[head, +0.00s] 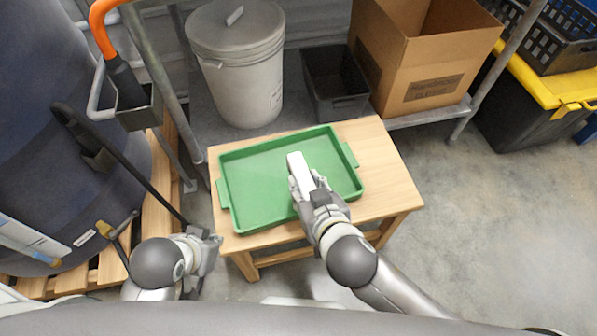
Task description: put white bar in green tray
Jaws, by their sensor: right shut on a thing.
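The green tray (250,181) lies on a small wooden table in the middle of the head view. My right gripper (302,181) is over the right part of the tray, shut on the white bar (298,164). The bar's far end sticks out past the fingers, and its near end is hidden by the gripper. I cannot tell whether the bar touches the tray floor. My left gripper (207,246) is at the table's near left corner, away from the tray; its fingers are too unclear to tell open from shut.
The wooden table (388,180) has bare top to the right of the tray. Behind it stand a lidded grey bucket (240,75), a dark bin (336,85) and a cardboard box (408,55). A large dark barrel (50,130) on a pallet fills the left. The floor at right is clear.

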